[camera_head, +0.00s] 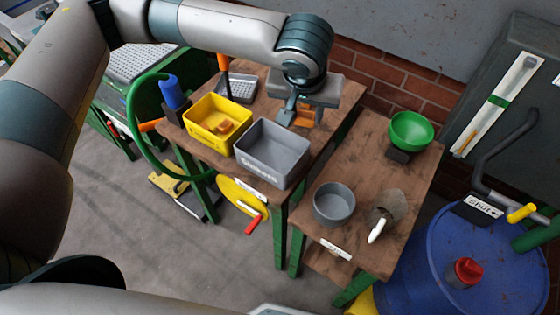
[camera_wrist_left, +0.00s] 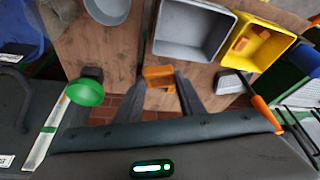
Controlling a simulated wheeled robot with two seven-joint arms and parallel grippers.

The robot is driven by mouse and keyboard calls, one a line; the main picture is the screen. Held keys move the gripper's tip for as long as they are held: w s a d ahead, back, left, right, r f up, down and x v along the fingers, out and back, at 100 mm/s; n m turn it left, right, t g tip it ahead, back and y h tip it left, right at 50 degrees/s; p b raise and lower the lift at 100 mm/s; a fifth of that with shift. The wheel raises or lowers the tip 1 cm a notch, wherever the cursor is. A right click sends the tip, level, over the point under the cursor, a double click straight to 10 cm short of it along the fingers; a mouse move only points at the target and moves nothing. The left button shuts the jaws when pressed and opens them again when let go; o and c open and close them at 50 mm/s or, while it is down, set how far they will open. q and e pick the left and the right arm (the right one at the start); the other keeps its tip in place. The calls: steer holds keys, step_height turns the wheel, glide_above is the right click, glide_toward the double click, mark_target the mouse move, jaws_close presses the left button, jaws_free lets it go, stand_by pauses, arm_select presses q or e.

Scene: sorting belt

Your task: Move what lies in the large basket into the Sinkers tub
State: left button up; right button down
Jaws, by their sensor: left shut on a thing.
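The Sinkers tub (camera_head: 262,165) is a grey rectangular tub with its name on the front, on the left wooden table. Its visible inside looks empty, also in the wrist view (camera_wrist_left: 192,32). A yellow tub (camera_head: 204,134) stands left of it with orange pieces (camera_head: 224,127) inside; the wrist view shows them too (camera_wrist_left: 240,43). I cannot read which container is the large basket. My left gripper (camera_head: 302,112) is behind the Sinkers tub, shut on an orange block (camera_wrist_left: 158,77), apart from the tub. My right gripper is not in view.
The right table holds a round grey bowl (camera_head: 334,205), a green bowl (camera_head: 411,130) on a dark block and a brownish cup (camera_head: 391,204) with a white handle. A grey perforated tray (camera_head: 240,88) lies behind the yellow tub. A blue drum (camera_head: 470,265) stands at the right.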

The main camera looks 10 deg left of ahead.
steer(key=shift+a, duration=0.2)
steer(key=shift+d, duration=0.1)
arm_select(q)
steer(key=shift+s+a+f+m, duration=0.1)
steer(key=shift+s+f+m, duration=0.15)
steer(key=shift+m, duration=0.15)
steer(key=m, duration=0.1)
steer(key=s+a+f+m+h, duration=0.1)
steer(key=m, duration=0.1)
steer(key=shift+s, duration=0.15)
steer(key=s+a+f+m+g+h, duration=0.1)
steer(key=s+a+m+g, duration=0.2)
steer(key=m, duration=0.6)
steer(key=s+a+f+m+g+h+b, duration=0.1)
steer(key=s+a+f+m+g+h, duration=0.1)
steer(key=a+m, duration=0.6)
steer(key=shift+s+a+f+m+g, duration=0.25)
steer(key=shift+s+m+g, duration=0.3)
steer(key=shift+s, duration=0.4)
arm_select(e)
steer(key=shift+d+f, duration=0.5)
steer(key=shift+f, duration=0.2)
